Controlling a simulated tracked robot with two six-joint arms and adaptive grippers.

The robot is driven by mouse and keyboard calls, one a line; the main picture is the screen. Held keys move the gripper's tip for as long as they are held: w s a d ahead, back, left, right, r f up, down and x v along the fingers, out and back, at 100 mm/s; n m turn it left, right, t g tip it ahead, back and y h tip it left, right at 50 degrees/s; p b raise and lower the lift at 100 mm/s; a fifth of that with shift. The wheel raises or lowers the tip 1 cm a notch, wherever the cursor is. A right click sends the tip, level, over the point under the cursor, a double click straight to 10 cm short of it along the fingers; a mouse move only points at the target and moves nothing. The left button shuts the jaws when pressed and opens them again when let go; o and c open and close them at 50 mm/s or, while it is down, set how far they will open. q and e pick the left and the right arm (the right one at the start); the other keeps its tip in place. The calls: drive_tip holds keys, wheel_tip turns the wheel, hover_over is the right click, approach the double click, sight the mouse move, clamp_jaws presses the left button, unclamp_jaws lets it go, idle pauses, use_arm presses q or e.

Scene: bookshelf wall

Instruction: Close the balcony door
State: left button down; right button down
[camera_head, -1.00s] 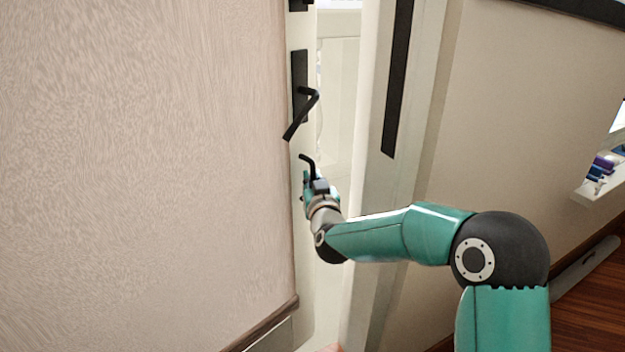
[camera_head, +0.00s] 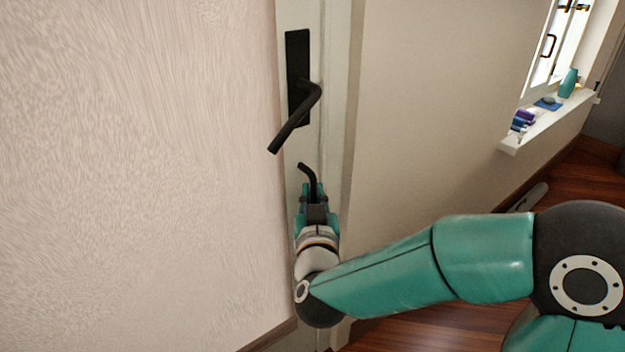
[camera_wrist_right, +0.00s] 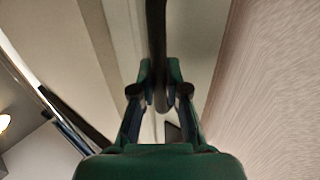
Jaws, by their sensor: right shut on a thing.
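The balcony door shows as a narrow cream strip (camera_head: 290,180) beside the edge of a pale textured surface. It carries a black plate with a bent lever handle (camera_head: 297,118). Below the lever, my right gripper (camera_head: 313,192) is shut on a black curved bar (camera_head: 306,172). In the right wrist view the same dark bar (camera_wrist_right: 157,45) runs down between the two fingers of the gripper (camera_wrist_right: 160,95). No bright gap shows beside the door in the head view; whether it is latched I cannot tell. My left gripper is not in view.
The pale textured surface (camera_head: 130,180) fills the left side, close to my right gripper. A beige wall (camera_head: 430,110) stands at right. Beyond it are a window sill (camera_head: 550,125) with small items and a brown wooden floor (camera_head: 420,330).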

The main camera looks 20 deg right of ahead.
drive_tip(key=shift+s+a+f, duration=0.15)
drive_tip(key=shift+s, duration=0.35)
drive_tip(key=c, duration=1.6)
unclamp_jaws()
drive_tip(key=o, duration=0.4)
drive_tip(key=shift+s+d, duration=0.2)
drive_tip(key=shift+d, duration=0.05)
drive_tip(key=shift+a, duration=0.1)
drive_tip(key=v, duration=0.7)
drive_tip(key=shift+s+a, duration=0.1)
drive_tip(key=shift+s, duration=0.1)
